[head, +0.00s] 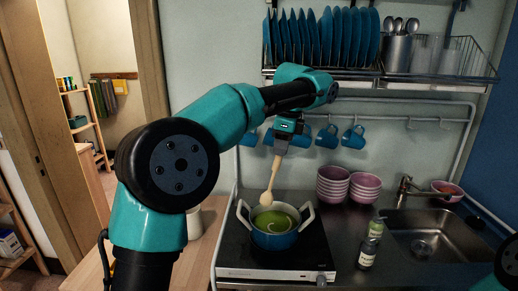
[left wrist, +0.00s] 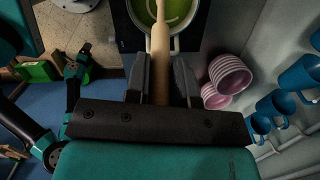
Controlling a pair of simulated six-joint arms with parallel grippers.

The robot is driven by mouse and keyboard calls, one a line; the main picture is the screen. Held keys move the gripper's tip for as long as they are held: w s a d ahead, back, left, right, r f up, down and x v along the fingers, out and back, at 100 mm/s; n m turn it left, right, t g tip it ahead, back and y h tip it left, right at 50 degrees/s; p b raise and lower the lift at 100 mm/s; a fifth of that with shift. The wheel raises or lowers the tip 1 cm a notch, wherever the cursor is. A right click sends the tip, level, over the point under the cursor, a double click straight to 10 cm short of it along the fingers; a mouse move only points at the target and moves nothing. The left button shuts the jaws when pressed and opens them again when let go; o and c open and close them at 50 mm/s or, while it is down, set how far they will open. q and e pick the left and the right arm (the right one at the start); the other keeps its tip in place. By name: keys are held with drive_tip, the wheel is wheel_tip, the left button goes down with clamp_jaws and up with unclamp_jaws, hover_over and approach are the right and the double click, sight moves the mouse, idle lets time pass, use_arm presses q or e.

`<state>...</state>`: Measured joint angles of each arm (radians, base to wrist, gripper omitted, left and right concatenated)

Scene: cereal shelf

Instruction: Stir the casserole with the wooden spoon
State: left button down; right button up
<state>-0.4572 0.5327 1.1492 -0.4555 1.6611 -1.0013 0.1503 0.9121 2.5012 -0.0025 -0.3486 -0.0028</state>
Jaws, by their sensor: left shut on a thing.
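The casserole (head: 275,240) is a blue pot with pale handles on the dark hob. It holds green soup with a lighter swirl, and its top also shows in the left wrist view (left wrist: 144,14). My left gripper (head: 281,146) is above the pot, shut on the upper handle of the wooden spoon (head: 274,182). The spoon hangs down, slightly tilted, its bowl end near the pot's far rim and seemingly above the soup. In the left wrist view the spoon (left wrist: 160,62) runs between both fingers toward the pot. My right gripper cannot be made out clearly.
Stacked pink bowls (head: 333,184) and a green-labelled bottle (head: 369,249) stand right of the hob (head: 230,254), before the sink (head: 428,243). Blue mugs (head: 327,137) hang behind, under a dish rack (head: 420,71). Part of my right arm shows at the lower right.

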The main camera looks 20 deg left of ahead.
sight(274, 174)
use_arm(q)
drive_tip(key=shift+m+h, duration=0.3)
drive_tip(key=shift+m, duration=0.2)
drive_tip(key=d, duration=0.4)
drive_tip(key=shift+w+d+r, duration=0.2)
drive_tip(key=shift+w+d, duration=0.1)
drive_tip(key=shift+f, duration=0.1)
wheel_tip(274, 174, down, 12)
drive_tip(key=a, duration=0.2)
drive_tip(key=shift+w+a+r, duration=0.2)
drive_tip(key=shift+w+r, duration=0.05)
idle(0.6)
drive_tip(key=shift+d, duration=0.1)
idle(0.4)
